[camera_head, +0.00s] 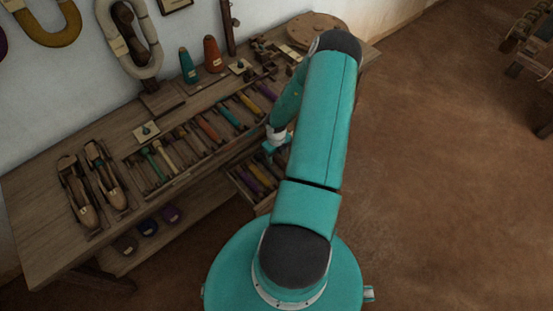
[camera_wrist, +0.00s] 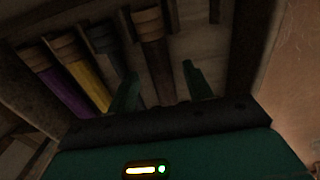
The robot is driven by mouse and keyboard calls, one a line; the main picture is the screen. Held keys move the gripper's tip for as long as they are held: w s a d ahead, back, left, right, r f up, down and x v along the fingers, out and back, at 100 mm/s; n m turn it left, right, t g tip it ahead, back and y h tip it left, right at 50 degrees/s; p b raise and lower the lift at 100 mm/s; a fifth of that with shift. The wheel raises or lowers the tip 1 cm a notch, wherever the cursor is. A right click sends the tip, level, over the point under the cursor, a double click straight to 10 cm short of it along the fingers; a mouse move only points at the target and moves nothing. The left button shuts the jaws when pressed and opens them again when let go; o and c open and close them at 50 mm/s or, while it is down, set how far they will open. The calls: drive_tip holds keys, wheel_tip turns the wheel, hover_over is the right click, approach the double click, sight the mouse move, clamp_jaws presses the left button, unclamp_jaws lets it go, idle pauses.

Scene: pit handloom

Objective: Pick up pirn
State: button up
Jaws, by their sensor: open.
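My gripper (camera_wrist: 160,88) is open, its two green fingers spread in the wrist view. A brown pirn (camera_wrist: 154,55) with a wooden end lies ahead, between the fingers in the picture; I cannot tell how far below them it is. To its left lie a dark pirn (camera_wrist: 108,45), a yellow pirn (camera_wrist: 88,76) and a purple pirn (camera_wrist: 58,84). In the head view my gripper (camera_head: 273,149) is over the pulled-out drawer (camera_head: 233,178), where the purple pirn (camera_head: 248,181) and yellow pirn (camera_head: 262,177) show. My arm hides part of the drawer.
The wooden bench (camera_head: 38,222) holds a divided tray (camera_head: 180,180) of several coloured pirns, two shuttles (camera_head: 76,192), and a teal cone (camera_head: 188,66) and an orange cone (camera_head: 213,55). Dark yarn balls (camera_head: 148,226) sit on a lower shelf.

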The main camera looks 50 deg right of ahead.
drive_tip(key=shift+f, duration=0.7)
drive_tip(key=c, duration=1.1)
drive_tip(key=shift+r, duration=0.1)
